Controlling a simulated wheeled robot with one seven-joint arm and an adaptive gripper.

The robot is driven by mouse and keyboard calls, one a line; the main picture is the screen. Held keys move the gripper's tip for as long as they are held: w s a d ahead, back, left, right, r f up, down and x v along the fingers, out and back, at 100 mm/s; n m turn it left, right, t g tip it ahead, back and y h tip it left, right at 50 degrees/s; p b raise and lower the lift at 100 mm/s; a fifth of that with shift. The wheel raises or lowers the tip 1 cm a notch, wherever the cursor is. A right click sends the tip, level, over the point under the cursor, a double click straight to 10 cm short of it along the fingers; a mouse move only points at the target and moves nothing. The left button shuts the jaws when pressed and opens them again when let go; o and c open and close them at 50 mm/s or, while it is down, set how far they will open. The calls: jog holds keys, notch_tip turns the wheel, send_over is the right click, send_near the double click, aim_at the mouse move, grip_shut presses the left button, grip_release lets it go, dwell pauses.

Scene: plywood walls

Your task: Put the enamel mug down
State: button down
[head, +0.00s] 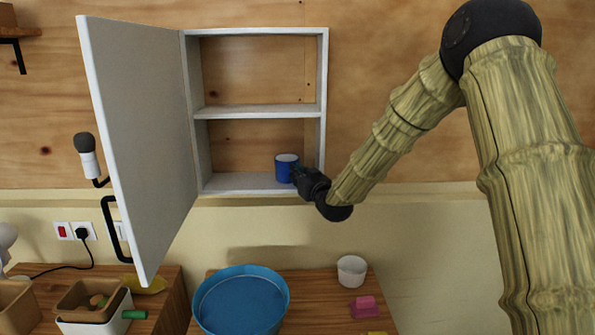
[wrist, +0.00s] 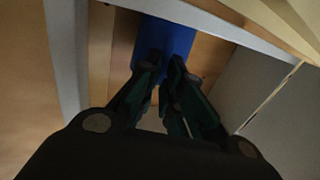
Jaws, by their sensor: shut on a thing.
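The blue enamel mug (head: 286,168) with a white inside is in the lower compartment of the wall cabinet, at its right side near the front. It looks upright, at or just above the cabinet floor (head: 235,182); I cannot tell if it touches. My gripper (head: 298,174) reaches in from the right front and is shut on the mug. In the wrist view the mug (wrist: 166,40) is a blue shape at the tips of my gripper (wrist: 168,72). My fingers hide part of the mug's near side.
The white cabinet (head: 258,111) has a middle shelf and a right side wall close to my gripper. Its door (head: 140,140) stands open to the left. Below are a blue basin (head: 240,302), a white cup (head: 351,270) and a pink block (head: 364,306). The left of the lower compartment is empty.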

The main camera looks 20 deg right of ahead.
jog(key=shift+s, duration=0.1)
jog(key=shift+f, duration=0.1)
jog(key=c, duration=1.6)
grip_release()
jog(key=shift+o, duration=0.2)
jog(key=s+d+b, duration=0.1)
jog(key=s+b, duration=0.3)
jog(key=s, duration=0.8)
jog(key=shift+d, duration=0.25)
